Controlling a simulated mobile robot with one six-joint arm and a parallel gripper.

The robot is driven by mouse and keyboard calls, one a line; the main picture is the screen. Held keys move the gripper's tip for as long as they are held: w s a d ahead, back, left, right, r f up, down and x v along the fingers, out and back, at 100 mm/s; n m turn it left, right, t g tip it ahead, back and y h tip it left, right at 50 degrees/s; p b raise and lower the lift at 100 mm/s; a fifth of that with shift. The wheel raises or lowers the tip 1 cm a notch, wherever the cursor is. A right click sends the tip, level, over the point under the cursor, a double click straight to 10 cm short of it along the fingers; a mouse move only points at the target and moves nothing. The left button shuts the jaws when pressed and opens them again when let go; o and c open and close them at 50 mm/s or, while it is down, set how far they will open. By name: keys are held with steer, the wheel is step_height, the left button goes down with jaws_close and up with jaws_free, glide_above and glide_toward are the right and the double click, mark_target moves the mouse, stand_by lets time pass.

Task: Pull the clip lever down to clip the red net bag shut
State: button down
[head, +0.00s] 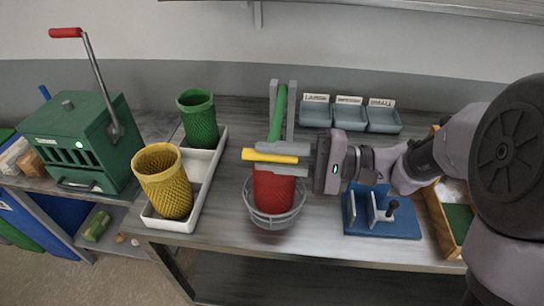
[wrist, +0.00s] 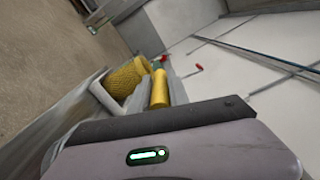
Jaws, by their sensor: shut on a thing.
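The clip lever has a green arm (head: 278,115) between two upright grey posts (head: 291,112) and a yellow handle (head: 252,155) at its near end. My gripper (head: 268,158) is shut on the yellow handle, one finger on its far side and one on its near side. In the wrist view the yellow handle (wrist: 160,90) sticks out past the fingers. The red net bag (head: 272,190) stands just below the handle in a round wire basket (head: 275,220). The gripper and handle hide the bag's top, so I cannot tell its state there.
Left of the basket, a white tray (head: 212,165) holds a yellow net bag (head: 163,180) and a green net bag (head: 198,118). A green box with a crank (head: 85,140) stands farther left. A blue fixture (head: 382,222) is at right, labelled grey bins (head: 349,115) behind.

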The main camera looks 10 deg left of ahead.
steer(key=shift+s+f+b, duration=0.1)
steer(key=shift+f+b, duration=0.7)
steer(key=shift+f, duration=0.25)
steer(key=shift+f, duration=0.15)
steer(key=c, duration=1.4)
jaws_free()
steer(key=shift+o, duration=0.6)
steer(key=shift+w, duration=0.2)
